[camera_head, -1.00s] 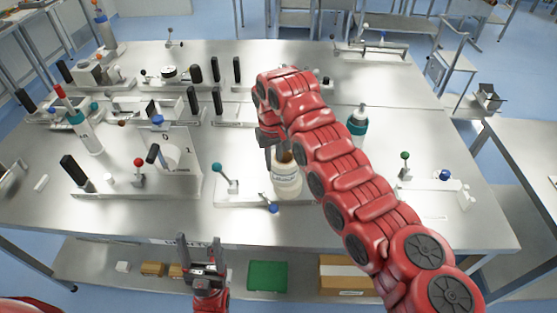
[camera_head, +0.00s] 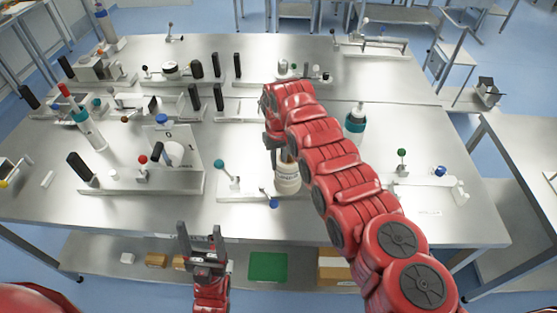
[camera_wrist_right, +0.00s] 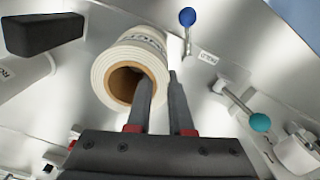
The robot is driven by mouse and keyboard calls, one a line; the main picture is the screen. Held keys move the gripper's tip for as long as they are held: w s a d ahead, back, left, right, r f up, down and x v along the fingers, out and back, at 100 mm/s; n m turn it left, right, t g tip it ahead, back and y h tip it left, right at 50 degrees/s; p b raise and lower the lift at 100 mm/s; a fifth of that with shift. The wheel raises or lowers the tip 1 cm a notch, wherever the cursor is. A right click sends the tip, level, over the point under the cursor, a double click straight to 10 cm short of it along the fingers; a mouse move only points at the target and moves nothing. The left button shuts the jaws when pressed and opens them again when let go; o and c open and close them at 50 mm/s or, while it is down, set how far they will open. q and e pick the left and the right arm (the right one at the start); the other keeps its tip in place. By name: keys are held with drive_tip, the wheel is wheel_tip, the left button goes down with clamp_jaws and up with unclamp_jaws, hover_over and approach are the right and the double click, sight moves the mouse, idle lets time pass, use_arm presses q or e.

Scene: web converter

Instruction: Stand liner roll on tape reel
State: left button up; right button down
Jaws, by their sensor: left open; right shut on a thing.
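The liner roll (camera_head: 288,181) is a white printed roll with a brown hollow core. In the right wrist view the liner roll (camera_wrist_right: 128,62) shows its open core end toward the camera. My right gripper (camera_wrist_right: 164,82) is shut on its wall, one finger in the core and the other outside. I cannot tell whether its bottom touches the white base plate (camera_head: 240,195). My left gripper (camera_head: 201,233) is open and empty in front of the table's front edge. I cannot surely pick out the tape reel; a white round piece (camera_head: 173,153) sits on the left fixture.
A teal-knobbed lever (camera_head: 219,163) and a blue knob (camera_head: 274,204) stand close to the roll. A teal-capped bottle (camera_head: 355,122) stands right of my right arm, which hides part of the table.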

drive_tip(key=shift+f, duration=0.2)
drive_tip(key=c, duration=0.8)
unclamp_jaws()
drive_tip(key=shift+r, duration=0.1)
drive_tip(key=shift+r, duration=0.1)
drive_tip(key=shift+r, duration=0.15)
wheel_tip(320, 180, up, 4)
drive_tip(key=b, duration=0.3)
drive_tip(key=shift+w+r, duration=0.1)
drive_tip(key=shift+r, duration=0.05)
wheel_tip(320, 180, up, 5)
drive_tip(key=shift+a+b, duration=0.1)
drive_tip(key=shift+b, duration=0.95)
drive_tip(key=shift+r+p, duration=0.85)
drive_tip(key=shift+r, duration=0.45)
